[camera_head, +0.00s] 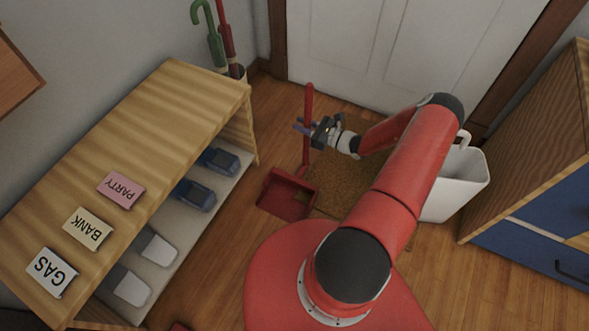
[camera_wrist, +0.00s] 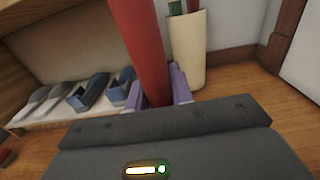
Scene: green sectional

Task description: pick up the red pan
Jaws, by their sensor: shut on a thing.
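The red pan (camera_head: 286,196) is a dustpan with a long upright red handle (camera_head: 309,110). Its scoop is at floor level, by the edge of the brown mat, in the head view; I cannot tell whether it touches the floor. My gripper (camera_head: 303,126) is shut on the handle, partway up. In the wrist view the handle (camera_wrist: 141,45) rises between the two purple fingers of my gripper (camera_wrist: 159,90). The scoop is hidden in the wrist view.
A wooden shelf (camera_head: 175,105) with shoes and note cards stands at left. An umbrella holder (camera_wrist: 188,50) is behind it. A white bin (camera_head: 462,182) and a blue-fronted cabinet (camera_head: 535,250) are at right. A door (camera_head: 400,45) closes off the back.

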